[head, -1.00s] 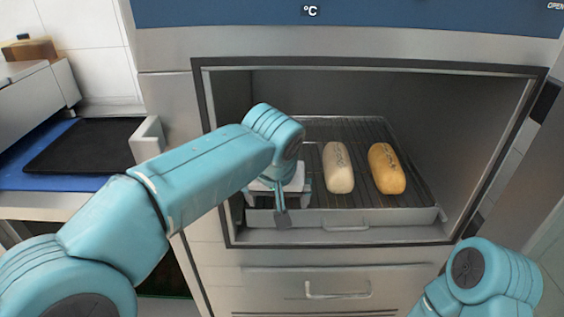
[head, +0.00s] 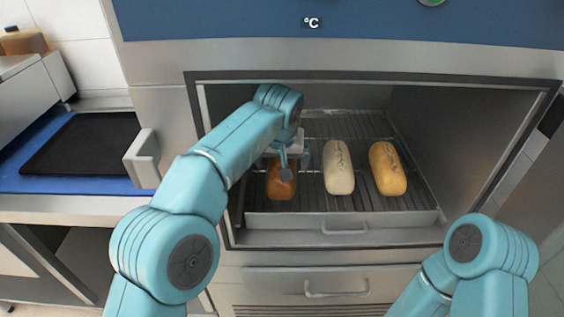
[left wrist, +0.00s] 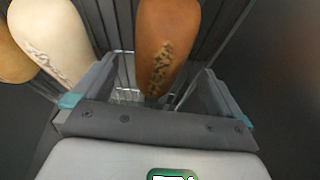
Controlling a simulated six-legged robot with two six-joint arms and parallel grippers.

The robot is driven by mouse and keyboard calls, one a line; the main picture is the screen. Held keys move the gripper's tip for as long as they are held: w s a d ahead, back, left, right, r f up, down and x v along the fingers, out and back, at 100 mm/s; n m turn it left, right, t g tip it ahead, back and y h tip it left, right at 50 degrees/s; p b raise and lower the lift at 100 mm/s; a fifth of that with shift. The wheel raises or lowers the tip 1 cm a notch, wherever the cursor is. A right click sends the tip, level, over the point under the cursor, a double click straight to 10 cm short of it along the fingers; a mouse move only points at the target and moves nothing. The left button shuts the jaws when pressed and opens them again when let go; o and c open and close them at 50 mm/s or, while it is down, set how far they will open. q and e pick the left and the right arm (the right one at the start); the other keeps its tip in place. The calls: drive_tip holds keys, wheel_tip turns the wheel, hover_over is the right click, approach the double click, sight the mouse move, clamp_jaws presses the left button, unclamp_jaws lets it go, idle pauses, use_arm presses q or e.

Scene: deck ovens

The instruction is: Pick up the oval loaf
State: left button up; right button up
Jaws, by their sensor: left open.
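Three elongated loaves lie side by side on the oven rack: a dark brown one (head: 281,187), a pale one (head: 338,168) and a golden one (head: 387,168). All have rounded ends, so I cannot tell which is called the oval loaf. My left gripper (head: 294,168) is open over the dark brown loaf and partly hides it. In the left wrist view, the dark brown loaf (left wrist: 163,45) shows between the open fingers, with no clear contact. The pale loaf (left wrist: 52,40) is left of them. My right arm shows at lower right, but its gripper is out of view.
The wire rack (head: 362,192) sits in a metal tray (head: 395,219) inside the open oven. The oven frame (head: 215,205) bounds the opening closely on the left. A black tray (head: 80,144) lies on a blue surface at left.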

use_arm(q)
drive_tip(key=shift+w+p, duration=0.65)
drive_tip(key=shift+w, duration=0.3)
drive_tip(key=x, duration=0.5)
drive_tip(key=shift+b, duration=0.3)
drive_tip(key=c, duration=1.2)
